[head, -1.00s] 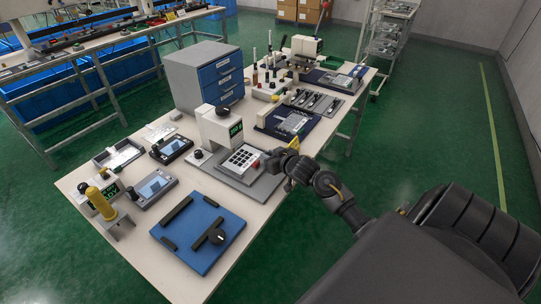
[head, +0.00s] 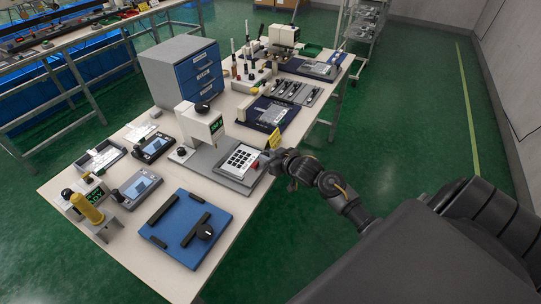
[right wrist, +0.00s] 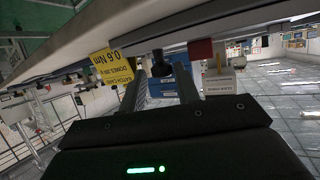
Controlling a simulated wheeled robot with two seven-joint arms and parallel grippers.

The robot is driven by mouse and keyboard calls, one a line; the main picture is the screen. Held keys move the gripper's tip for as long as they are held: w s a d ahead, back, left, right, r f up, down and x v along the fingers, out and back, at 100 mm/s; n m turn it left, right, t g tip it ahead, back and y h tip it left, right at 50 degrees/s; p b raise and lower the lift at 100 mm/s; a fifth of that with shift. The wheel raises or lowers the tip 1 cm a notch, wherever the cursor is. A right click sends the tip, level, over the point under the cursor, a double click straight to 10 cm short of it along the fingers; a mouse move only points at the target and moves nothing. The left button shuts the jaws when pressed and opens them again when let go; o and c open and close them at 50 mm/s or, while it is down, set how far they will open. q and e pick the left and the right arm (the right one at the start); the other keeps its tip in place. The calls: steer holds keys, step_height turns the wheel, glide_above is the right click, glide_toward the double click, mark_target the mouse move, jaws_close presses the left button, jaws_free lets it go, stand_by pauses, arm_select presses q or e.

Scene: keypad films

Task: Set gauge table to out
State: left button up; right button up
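The gauge, a white column with a green display (head: 217,126), stands mid-table on a grey base. My right gripper (head: 272,162) is at the right edge of the gauge table. In the right wrist view my right gripper's fingers (right wrist: 160,85) stand apart, with a black piece (right wrist: 160,66) between or just beyond their tips; contact cannot be told. A red block (right wrist: 201,49) shows beside them. My left gripper is not in view.
A yellow card (head: 275,138) stands just behind my right gripper. A blue fixture (head: 190,229) lies in front, a blue-drawer cabinet (head: 202,72) behind. The floor right of the bench is clear.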

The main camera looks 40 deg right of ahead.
steer(key=v, duration=1)
steer(key=shift+s+r, duration=0.15)
steer(key=shift+s, duration=0.25)
